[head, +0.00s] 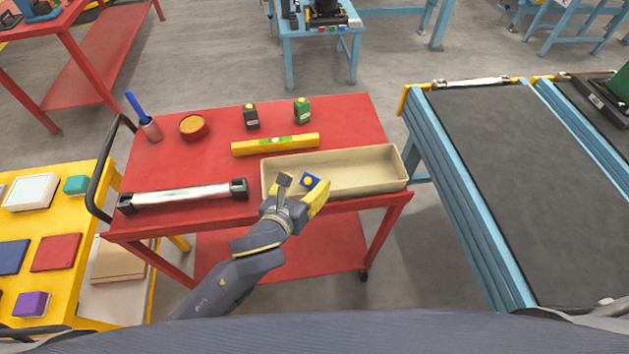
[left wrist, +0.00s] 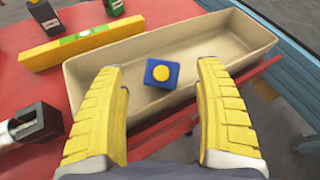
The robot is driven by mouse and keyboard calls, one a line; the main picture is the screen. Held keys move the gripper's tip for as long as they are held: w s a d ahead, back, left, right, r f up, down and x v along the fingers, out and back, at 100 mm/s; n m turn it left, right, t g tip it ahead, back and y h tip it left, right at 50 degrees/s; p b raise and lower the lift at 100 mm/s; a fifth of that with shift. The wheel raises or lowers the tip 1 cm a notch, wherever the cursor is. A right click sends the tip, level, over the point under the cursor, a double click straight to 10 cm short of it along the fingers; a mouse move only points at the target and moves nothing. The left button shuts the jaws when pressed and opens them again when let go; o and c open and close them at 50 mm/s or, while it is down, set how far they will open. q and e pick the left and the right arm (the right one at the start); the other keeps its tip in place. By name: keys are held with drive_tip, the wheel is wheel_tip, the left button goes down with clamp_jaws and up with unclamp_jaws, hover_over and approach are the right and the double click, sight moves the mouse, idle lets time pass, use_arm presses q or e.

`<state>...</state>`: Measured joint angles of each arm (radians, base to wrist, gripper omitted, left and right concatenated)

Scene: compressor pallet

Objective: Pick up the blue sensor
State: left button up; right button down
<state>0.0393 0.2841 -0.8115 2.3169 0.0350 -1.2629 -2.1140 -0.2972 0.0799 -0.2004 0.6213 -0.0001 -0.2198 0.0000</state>
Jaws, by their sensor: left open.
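The blue sensor (head: 309,181) is a small blue block with a round yellow top. It is in the left half of the long beige tray (head: 372,176), and it also shows in the left wrist view (left wrist: 150,80). My left gripper (head: 303,189) is open and empty over the near side of the tray. In the left wrist view its two yellow fingers (left wrist: 160,90) stand wide apart, with the sensor in the gap toward their tips. No finger visibly touches it. My right gripper is not in view.
The tray stands on a red cart (head: 218,160). A yellow level (head: 275,144) lies behind it and a silver bar with black ends (head: 185,196) to its left. A conveyor (head: 500,170) is at right.

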use_arm(q)
drive_tip(key=shift+x, duration=2.6)
drive_tip(key=shift+d+r, duration=0.15)
clamp_jaws()
